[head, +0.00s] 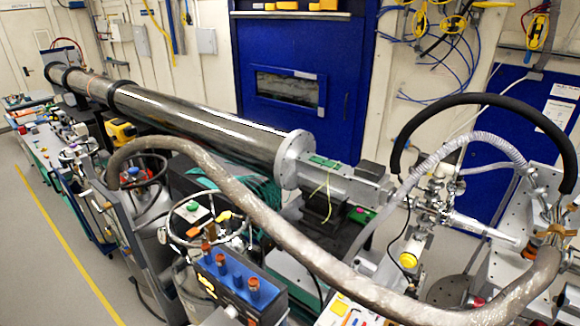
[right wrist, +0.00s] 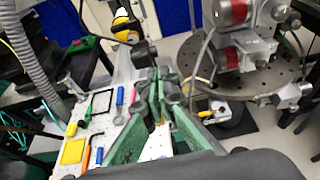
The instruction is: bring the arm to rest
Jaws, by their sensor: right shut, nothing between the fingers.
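My right gripper (right wrist: 160,84) shows in the right wrist view, its green fingers reaching up from the bottom edge to the middle. Its fingertips are together, with nothing held between them. It is over or beside a pale board (right wrist: 112,92) carrying coloured tools; the gap to the board cannot be judged. Neither gripper nor arm shows in the head view, so my left gripper is out of sight.
In the right wrist view a round perforated plate (right wrist: 285,80) stands right of the fingers. In the head view a long steel tube (head: 190,112) runs diagonally, and a thick hose (head: 255,215) arches across the front. Grey floor (head: 40,265) is open at left.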

